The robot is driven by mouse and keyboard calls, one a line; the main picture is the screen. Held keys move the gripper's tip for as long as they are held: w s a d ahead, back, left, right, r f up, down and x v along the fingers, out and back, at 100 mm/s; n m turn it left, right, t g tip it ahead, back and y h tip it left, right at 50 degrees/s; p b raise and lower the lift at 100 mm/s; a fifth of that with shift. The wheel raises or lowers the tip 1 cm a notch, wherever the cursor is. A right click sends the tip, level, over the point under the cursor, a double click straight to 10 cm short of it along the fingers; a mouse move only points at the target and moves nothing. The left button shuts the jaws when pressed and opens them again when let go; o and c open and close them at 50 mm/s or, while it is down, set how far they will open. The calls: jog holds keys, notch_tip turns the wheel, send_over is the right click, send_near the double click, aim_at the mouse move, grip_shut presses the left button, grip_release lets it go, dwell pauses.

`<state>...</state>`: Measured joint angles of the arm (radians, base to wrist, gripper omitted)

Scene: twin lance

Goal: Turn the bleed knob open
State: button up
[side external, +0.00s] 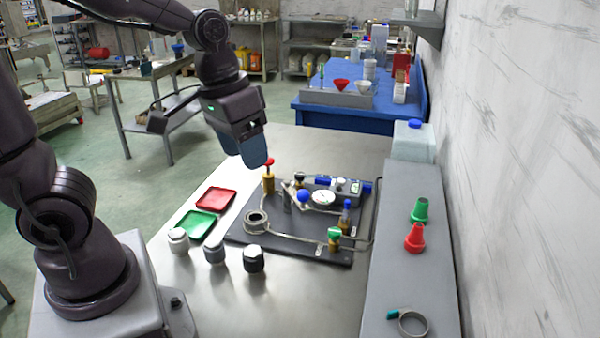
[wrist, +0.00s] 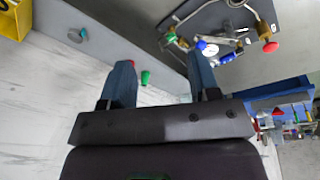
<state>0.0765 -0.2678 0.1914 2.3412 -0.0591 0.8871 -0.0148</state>
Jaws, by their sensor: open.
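A dark panel (side external: 290,247) on the metal table carries pipes, a round white gauge (side external: 323,198) and several coloured knobs. A red knob (side external: 268,163) tops a brass valve at its back left. A blue knob (side external: 303,196) sits left of the gauge, another blue-topped fitting (side external: 347,204) to its right, and a green knob (side external: 334,233) at the front right. I cannot tell which is the bleed knob. My gripper (side external: 256,158) hangs above and slightly left of the red knob, apart from it. In the wrist view its fingers (wrist: 162,78) are spread and empty; the red knob (wrist: 271,46) lies right of them.
Red (side external: 216,200) and green (side external: 196,225) trays lie left of the panel. Several capped jars (side external: 254,259) stand in front. On the right ledge are a green cone (side external: 420,210), a red cone (side external: 414,238) and a ring clamp (side external: 412,323). The table's front is clear.

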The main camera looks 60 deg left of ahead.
jog(key=w+a+f+n+g, duration=0.2)
jog(key=w+a+f+n, duration=0.25)
jog(key=w+f, duration=0.2)
jog(key=n+t+y, duration=0.2)
jog(key=n+y, duration=0.3)
jog(key=n, duration=0.2)
send_near(300, 174)
jog(key=x, duration=0.8)
jog(key=shift+w+a+f, duration=0.1)
jog(key=shift+a+f, duration=0.05)
jog(key=shift+f, duration=0.2)
jog(key=c, duration=0.9)
